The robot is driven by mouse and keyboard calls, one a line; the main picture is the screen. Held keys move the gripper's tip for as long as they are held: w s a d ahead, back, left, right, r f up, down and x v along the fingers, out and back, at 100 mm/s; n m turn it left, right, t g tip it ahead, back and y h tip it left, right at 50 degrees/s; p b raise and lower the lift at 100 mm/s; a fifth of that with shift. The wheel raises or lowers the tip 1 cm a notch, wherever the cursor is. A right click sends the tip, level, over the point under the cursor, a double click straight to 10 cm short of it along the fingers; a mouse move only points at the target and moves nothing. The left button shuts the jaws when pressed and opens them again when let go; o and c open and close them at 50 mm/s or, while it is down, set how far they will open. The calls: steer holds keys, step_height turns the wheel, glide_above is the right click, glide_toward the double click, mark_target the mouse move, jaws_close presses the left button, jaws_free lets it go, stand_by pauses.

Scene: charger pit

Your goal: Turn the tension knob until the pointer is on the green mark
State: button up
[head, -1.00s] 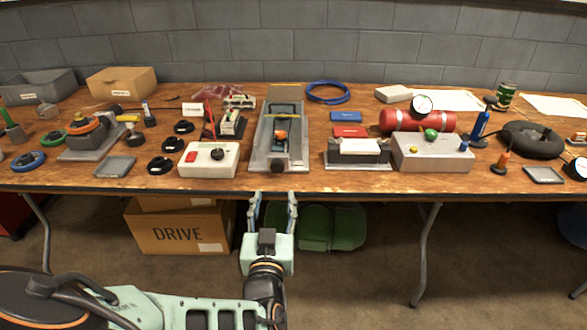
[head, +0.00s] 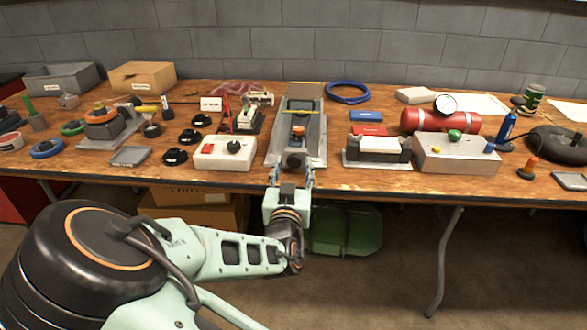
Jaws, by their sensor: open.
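A long grey fixture (head: 276,146) stands at the middle of the table, with an orange part (head: 298,131) inside it and a yellow line across it further back. A round black knob (head: 295,160) sits at its front end; it looks like the tension knob. My gripper (head: 291,174) is open at the table's front edge, its fingers to the left and right just in front of this knob. I cannot tell whether they touch it. The pointer and the green mark are too small to make out.
A white box (head: 211,153) with a red switch and a black dial stands just left of the fixture. A grey block with a white top (head: 378,145) and a grey box with a green button (head: 430,158) stand to the right. Narrow bare table strips separate them.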

steer(key=c, duration=1.1)
steer(key=shift+c, duration=0.2)
steer(key=shift+r+n+p, duration=0.1)
steer(key=shift+n+p, duration=0.2)
steer(key=shift+n+p, duration=0.75)
steer(key=shift+n, duration=0.25)
steer(key=n+p, duration=0.1)
steer(key=n, duration=0.1)
steer(key=shift+n+p, duration=0.3)
steer(key=shift+p, duration=0.05)
steer(key=n+p, duration=0.2)
steer(key=n, duration=0.3)
steer(key=shift+d+n+p, duration=0.1)
steer(key=shift+n+p, duration=0.2)
steer(key=shift+p, duration=0.05)
